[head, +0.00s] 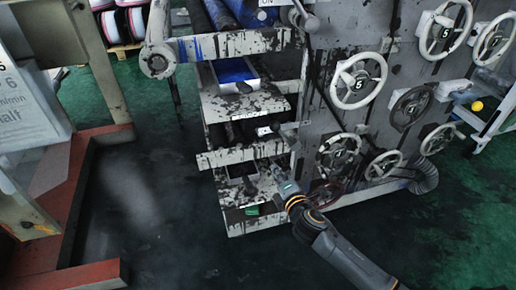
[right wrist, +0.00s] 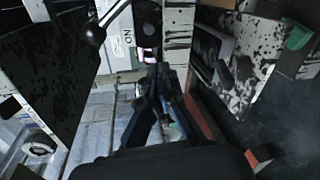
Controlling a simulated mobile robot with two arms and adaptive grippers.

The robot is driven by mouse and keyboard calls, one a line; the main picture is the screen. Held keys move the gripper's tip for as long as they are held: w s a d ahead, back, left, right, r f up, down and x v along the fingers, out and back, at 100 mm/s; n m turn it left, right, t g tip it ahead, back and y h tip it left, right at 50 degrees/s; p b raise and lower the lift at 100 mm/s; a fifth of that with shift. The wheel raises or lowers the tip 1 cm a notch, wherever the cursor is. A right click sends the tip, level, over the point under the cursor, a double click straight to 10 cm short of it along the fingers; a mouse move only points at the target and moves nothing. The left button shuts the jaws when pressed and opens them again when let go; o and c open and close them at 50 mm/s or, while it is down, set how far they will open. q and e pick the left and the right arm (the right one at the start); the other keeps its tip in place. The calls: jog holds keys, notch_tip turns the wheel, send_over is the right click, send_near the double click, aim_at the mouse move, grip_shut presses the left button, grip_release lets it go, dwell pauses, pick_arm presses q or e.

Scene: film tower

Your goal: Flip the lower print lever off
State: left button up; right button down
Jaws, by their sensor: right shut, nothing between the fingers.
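The film tower's lower print lever shows in the right wrist view as a dark ball knob (right wrist: 95,34) on a bright metal rod, beside a white label (right wrist: 127,40) reading ON, turned in the picture. In the head view the lower label (head: 264,130) sits on the tower's middle crossbar; the lever near it is too small to make out clearly. My right gripper (head: 278,170) is low in front of the tower, below that label. In the wrist view its fingers (right wrist: 160,72) are together and empty, apart from the knob, which is to their upper left. My left gripper is out of view.
An upper lever (head: 303,15) stands beside another ON label (head: 265,14). Several handwheels (head: 358,80) cover the tower's right side panel. Ink-stained shelves (head: 240,103) stand left of my arm. Dark floor (head: 150,190) is open between the tower and the red-edged frame (head: 75,195).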

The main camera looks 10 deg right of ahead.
aim_at(285, 136)
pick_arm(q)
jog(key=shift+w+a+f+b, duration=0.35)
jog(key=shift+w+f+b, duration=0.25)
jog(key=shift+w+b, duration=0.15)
pick_arm(e)
notch_tip(285, 136, up, 5)
jog(key=a+n+t, duration=0.1)
jog(key=a+n, duration=0.1)
jog(key=shift+w+a+r+t+y, duration=0.2)
jog(key=shift+w+a+t+y, duration=0.1)
jog(key=shift+w+a+t, duration=0.1)
jog(key=w+b, duration=0.1)
jog(key=w, duration=0.9)
pick_arm(q)
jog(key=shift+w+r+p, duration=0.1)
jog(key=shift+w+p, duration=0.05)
jog(key=shift+p, duration=0.35)
pick_arm(e)
jog(key=d, duration=0.1)
jog(key=s+d+r, duration=0.1)
jog(key=shift+d+r, duration=0.1)
jog(key=shift+d, duration=0.2)
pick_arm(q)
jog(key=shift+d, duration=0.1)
pick_arm(e)
jog(key=shift+w+r, duration=0.1)
jog(key=shift+w, duration=0.05)
